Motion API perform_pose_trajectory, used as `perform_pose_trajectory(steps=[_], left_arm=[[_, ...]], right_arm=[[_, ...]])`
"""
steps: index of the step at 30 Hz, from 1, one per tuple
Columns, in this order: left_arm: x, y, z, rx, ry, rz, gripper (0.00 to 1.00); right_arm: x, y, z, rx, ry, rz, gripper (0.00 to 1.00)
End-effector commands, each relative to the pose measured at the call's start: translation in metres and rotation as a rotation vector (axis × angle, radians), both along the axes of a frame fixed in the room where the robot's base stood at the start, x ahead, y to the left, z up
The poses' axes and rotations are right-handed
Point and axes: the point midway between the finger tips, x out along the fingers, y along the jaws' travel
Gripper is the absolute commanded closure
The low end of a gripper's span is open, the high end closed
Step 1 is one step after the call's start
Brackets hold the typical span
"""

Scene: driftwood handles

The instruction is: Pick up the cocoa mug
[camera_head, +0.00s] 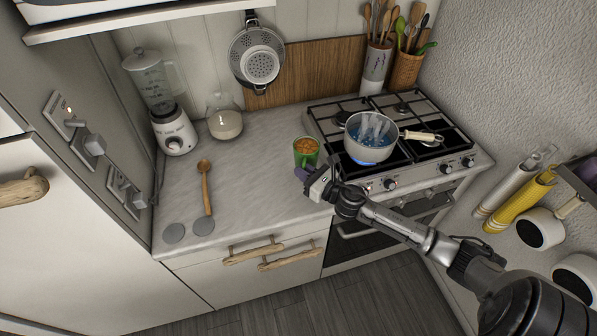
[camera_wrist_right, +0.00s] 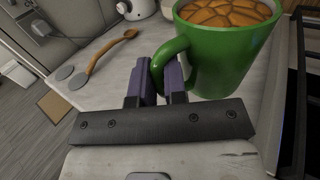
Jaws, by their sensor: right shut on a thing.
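The cocoa mug (camera_head: 306,151) is green with a brown, patterned top, and stands on the counter just left of the stove in the head view. It fills the upper right of the right wrist view (camera_wrist_right: 225,55), with its handle toward the gripper. My right gripper (camera_head: 306,173) comes in from the right. In the wrist view its purple-padded fingers (camera_wrist_right: 160,82) are shut on the mug's handle. The mug looks upright; whether its base touches the counter cannot be told. My left gripper is not in view.
A pot (camera_head: 372,133) sits over a lit blue flame on the stove (camera_head: 420,165), close right of the mug. The counter between spoon and mug is clear.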

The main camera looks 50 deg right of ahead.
Motion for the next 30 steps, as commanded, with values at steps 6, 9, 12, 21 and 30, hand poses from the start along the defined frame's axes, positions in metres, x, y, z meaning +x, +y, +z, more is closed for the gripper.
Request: perform_pose_trajectory(steps=[6,9,12,21,30], left_arm=[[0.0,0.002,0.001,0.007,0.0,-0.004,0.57],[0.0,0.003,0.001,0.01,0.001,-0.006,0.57],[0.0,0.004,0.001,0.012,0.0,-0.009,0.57],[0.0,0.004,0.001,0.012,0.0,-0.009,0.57],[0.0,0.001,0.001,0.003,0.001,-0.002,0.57]], right_arm=[[-0.006,-0.004,0.006,-0.001,-0.002,0.0,1.0],[-0.008,-0.005,0.007,-0.001,-0.002,0.001,1.0],[-0.01,-0.005,0.009,-0.001,-0.003,0.001,1.0],[-0.013,-0.007,0.01,-0.001,-0.002,0.001,1.0],[-0.01,-0.007,0.016,-0.002,-0.004,0.001,1.0]])
